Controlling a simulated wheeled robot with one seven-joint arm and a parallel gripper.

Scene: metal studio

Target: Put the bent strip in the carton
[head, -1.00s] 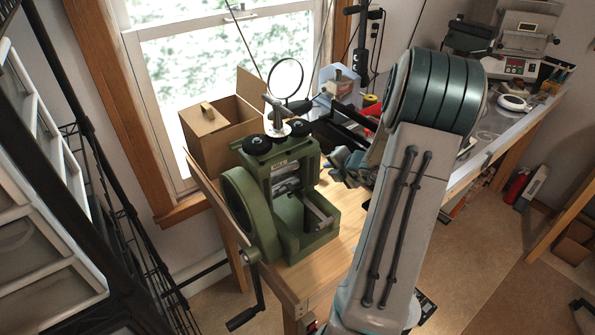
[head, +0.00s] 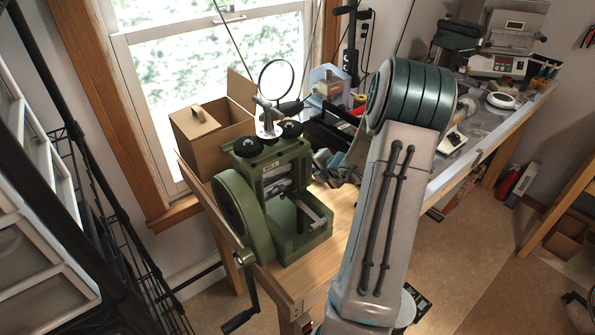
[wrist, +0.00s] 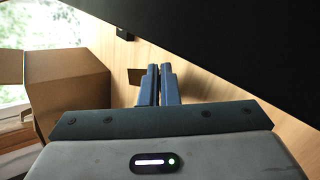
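The carton (head: 222,128), an open brown box, stands at the back left of the bench by the window. It also shows at the left of the wrist view (wrist: 70,85). My gripper (head: 325,163) is right of the green mill, partly hidden by my arm. In the wrist view its blue fingers (wrist: 160,70) are close together, with only a thin dark line between them. A small flat brown piece (wrist: 135,76) shows beside the left fingertip. I cannot tell whether it is the bent strip. I cannot make out the strip for certain in either view.
A green hand-cranked mill (head: 270,195) stands at the bench's near end, in front of the carton. A round magnifier (head: 277,80) rises behind it. Black and red tools lie behind my arm. A wire rack (head: 110,235) stands at the left.

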